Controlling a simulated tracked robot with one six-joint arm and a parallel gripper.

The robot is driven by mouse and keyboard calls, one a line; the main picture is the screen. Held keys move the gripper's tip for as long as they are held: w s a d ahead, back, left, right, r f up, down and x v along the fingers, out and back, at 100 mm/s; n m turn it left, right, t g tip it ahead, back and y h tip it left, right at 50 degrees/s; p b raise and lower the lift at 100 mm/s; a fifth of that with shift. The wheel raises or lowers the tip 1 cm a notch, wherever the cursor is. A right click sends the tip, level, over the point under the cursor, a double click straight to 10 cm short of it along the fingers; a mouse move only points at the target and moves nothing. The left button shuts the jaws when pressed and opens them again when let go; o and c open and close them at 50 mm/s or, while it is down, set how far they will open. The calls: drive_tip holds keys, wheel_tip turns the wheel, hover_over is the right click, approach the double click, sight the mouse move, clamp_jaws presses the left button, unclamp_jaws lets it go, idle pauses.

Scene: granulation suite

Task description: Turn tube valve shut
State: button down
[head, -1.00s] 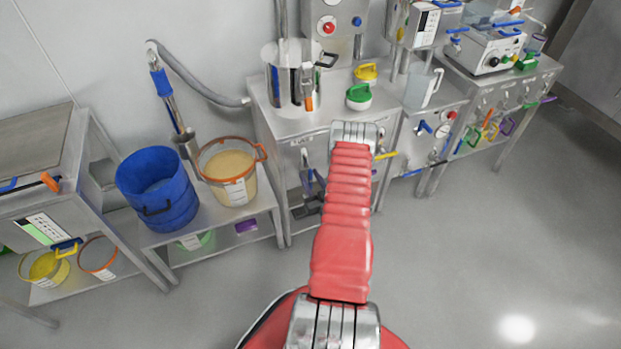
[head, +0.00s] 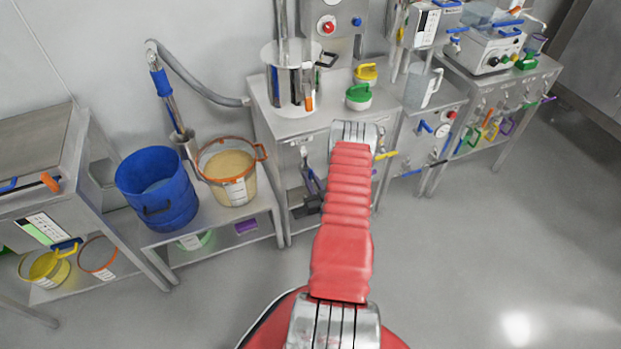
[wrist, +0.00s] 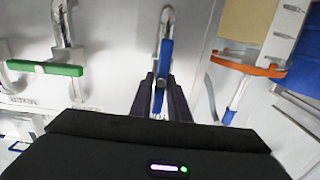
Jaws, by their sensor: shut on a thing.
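A blue lever handle (wrist: 166,58) stands close along a curved metal tube (wrist: 167,20) in the wrist view, roughly in line with it. I take it for the tube valve's handle. My gripper (wrist: 161,80) is shut on this handle, with one dark finger on each side and the handle's lower end between them. Another tube to the left carries a green handle (wrist: 48,68), set crosswise to its tube. In the head view my red arm reaches to the middle steel cabinet (head: 285,128) and hides much of its front. The gripped handle cannot be made out clearly there.
A beige-filled bucket with an orange rim (head: 229,172) and a blue bucket (head: 157,190) stand on a low shelf left of the cabinet. Green (head: 358,97) and yellow (head: 366,74) lidded pots stand on top. The right floor is clear.

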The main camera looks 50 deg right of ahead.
drive_tip(key=shift+m, duration=0.4)
drive_tip(key=m, duration=0.3)
drive_tip(key=shift+s+d+m, duration=0.15)
drive_tip(key=shift+d+m, duration=0.05)
drive_tip(key=shift+m, duration=0.1)
drive_tip(key=m, duration=0.4)
drive_tip(key=f+m, duration=0.1)
drive_tip(key=m, duration=0.8)
drive_tip(key=shift+s+d+f, duration=0.15)
drive_tip(key=shift+s+d, duration=0.1)
drive_tip(key=shift+d, duration=0.1)
drive_tip(key=shift+m, duration=0.3)
drive_tip(key=c, duration=1.7)
unclamp_jaws()
drive_tip(key=shift+w+a, duration=0.1)
